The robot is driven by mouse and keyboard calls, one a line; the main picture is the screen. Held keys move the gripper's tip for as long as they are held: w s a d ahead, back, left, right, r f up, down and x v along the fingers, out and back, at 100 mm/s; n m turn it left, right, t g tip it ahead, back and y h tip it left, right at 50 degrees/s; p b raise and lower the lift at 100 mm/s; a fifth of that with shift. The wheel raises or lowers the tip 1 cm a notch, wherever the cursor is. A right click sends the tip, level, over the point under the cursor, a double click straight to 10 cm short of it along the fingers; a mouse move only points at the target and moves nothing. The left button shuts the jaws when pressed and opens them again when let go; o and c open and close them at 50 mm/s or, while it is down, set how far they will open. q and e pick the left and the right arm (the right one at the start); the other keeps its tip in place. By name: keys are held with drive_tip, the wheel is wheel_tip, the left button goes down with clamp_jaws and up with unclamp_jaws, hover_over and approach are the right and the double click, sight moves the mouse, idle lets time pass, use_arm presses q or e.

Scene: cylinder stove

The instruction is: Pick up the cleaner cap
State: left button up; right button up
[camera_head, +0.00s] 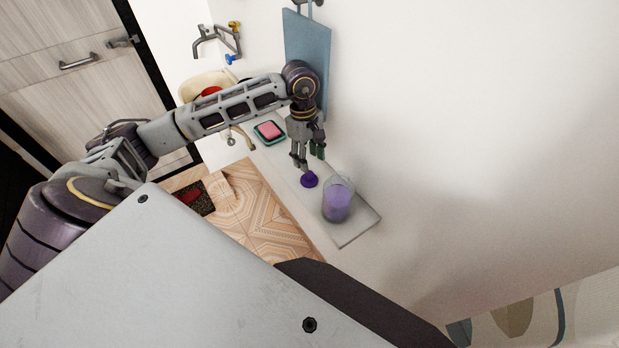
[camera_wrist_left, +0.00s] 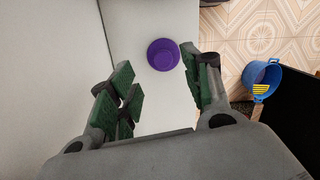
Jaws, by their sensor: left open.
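The purple cleaner cap (camera_head: 309,180) sits on the white counter, just left of a clear bottle with purple liquid (camera_head: 337,204). My left gripper (camera_head: 308,160) is open and empty, pointing down just above and behind the cap. In the left wrist view the cap (camera_wrist_left: 163,54) shows beyond the green-padded fingertips, between them but nearer the right finger. The gripper (camera_wrist_left: 160,85) is apart from the cap in that view. My right gripper is not in view.
A soap dish with pink soap (camera_head: 269,131) stands farther along the counter, near a sink and a wall tap (camera_head: 222,42). A blue board (camera_head: 308,60) hangs on the wall close behind the arm. A blue bucket (camera_wrist_left: 262,80) stands on the tiled floor.

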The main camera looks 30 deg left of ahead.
sight(309, 173)
use_arm(q)
drive_tip(key=shift+d+f, duration=0.1)
drive_tip(key=shift+f, duration=0.8)
drive_tip(key=shift+f, duration=0.15)
drive_tip(key=shift+s+f+p, duration=0.25)
drive_tip(key=shift+f+p, duration=0.5)
drive_tip(key=shift+f, duration=0.45)
drive_tip(key=shift+d+f, duration=0.1)
drive_tip(key=shift+f, duration=1.15)
drive_tip(key=c, duration=0.9)
